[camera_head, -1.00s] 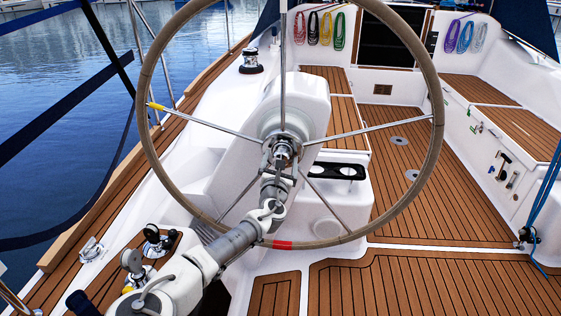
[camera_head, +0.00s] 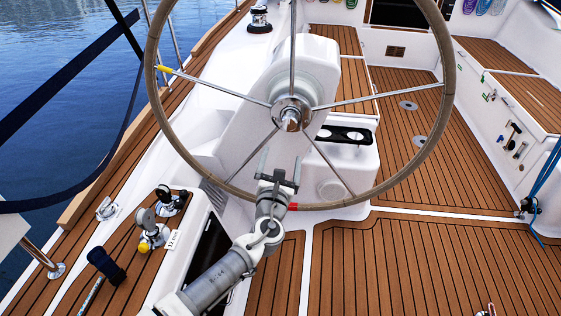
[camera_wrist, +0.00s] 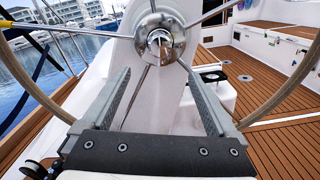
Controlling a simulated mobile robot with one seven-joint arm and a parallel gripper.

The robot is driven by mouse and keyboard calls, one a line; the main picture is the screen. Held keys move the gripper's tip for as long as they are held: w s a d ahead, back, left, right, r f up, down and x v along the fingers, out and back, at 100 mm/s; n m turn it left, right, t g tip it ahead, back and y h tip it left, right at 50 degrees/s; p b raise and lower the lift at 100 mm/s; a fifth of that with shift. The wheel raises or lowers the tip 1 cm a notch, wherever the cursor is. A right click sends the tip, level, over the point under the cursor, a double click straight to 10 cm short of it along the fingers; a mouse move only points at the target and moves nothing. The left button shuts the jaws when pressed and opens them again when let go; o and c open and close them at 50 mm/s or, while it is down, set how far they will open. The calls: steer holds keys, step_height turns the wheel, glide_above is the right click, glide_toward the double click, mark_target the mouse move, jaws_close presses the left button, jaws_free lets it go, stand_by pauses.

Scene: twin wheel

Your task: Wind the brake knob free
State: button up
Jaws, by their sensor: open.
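The brake knob (camera_head: 291,119) is a small shiny metal knob at the centre of the wheel hub. It also shows in the wrist view (camera_wrist: 160,44), straight ahead and above the gap between my fingers. The steering wheel (camera_head: 449,80) has a tan rim, thin metal spokes, a yellow mark at the left and a red mark on the lower rim. My gripper (camera_head: 281,166) is open and empty, below and on the near side of the hub, apart from the knob. In the wrist view my two fingers (camera_wrist: 160,98) stand wide apart with nothing between them.
The white pedestal (camera_head: 312,70) stands behind the wheel. A black cup holder panel (camera_head: 343,135) is at its right. Winches (camera_head: 152,232) sit on the left deck. Blue ropes (camera_head: 545,180) hang at the right edge.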

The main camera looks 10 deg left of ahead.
steer(key=shift+s, duration=0.9)
